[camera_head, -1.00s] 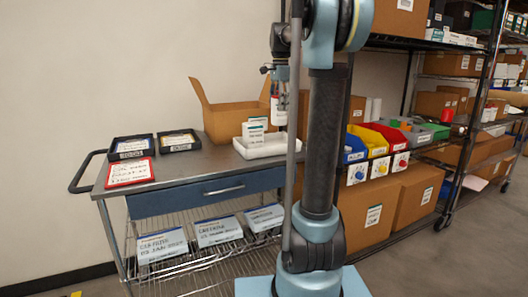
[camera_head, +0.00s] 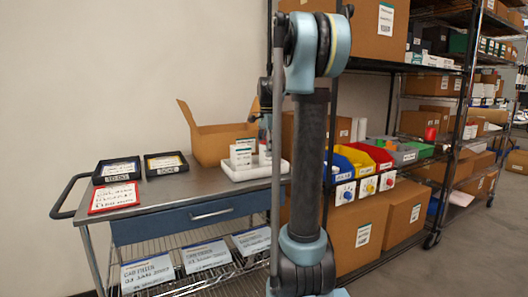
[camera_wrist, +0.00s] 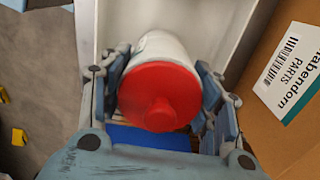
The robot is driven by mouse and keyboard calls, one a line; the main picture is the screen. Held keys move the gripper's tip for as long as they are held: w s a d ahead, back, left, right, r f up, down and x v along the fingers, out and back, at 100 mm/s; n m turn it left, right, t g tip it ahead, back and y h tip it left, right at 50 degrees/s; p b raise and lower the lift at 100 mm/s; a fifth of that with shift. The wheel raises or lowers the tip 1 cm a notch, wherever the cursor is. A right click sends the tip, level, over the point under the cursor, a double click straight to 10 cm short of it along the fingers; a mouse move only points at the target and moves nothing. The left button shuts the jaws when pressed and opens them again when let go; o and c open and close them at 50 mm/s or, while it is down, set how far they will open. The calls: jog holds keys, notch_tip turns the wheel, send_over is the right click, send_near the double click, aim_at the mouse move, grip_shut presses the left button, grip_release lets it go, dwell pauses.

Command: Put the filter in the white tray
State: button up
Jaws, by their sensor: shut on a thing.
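The filter (camera_wrist: 160,85) is a white cylinder with a red cap, held between the two fingers of my gripper (camera_wrist: 158,92) in the wrist view. In the head view my gripper (camera_head: 265,126) is above the white tray (camera_head: 252,174), and the filter (camera_head: 265,155) is low at the tray, partly hidden by my arm. I cannot tell whether it touches the tray floor. The tray is on the right end of the cart top; its pale wall (camera_wrist: 87,35) also shows behind the filter in the wrist view.
Small white-and-green boxes (camera_head: 240,157) stand at the tray. An open cardboard box (camera_head: 212,140) is behind it. Two black trays (camera_head: 117,170) and a red-framed sign (camera_head: 114,198) lie at the cart's left. Coloured bins (camera_head: 366,160) are on the shelf to the right.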

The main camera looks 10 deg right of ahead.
jog(key=o, duration=1.7)
jog(key=shift+f, duration=0.1)
notch_tip(320, 180, up, 12)
jog(key=shift+r, duration=0.1)
jog(key=s+f+n, duration=0.5)
jog(key=s+f, duration=0.6)
jog(key=s+a+f+n+t, duration=0.1)
jog(key=s+f+n, duration=0.4)
jog(key=s+f, duration=0.6)
jog(key=s+f+n+t, duration=0.1)
jog(key=s+f+n, duration=0.4)
jog(key=s+f, duration=0.6)
jog(key=shift+s+a+f, duration=0.1)
jog(key=shift+s+f, duration=0.05)
jog(key=shift+s, duration=0.35)
jog(key=shift+s+a+f, duration=0.1)
jog(key=shift+s, duration=0.35)
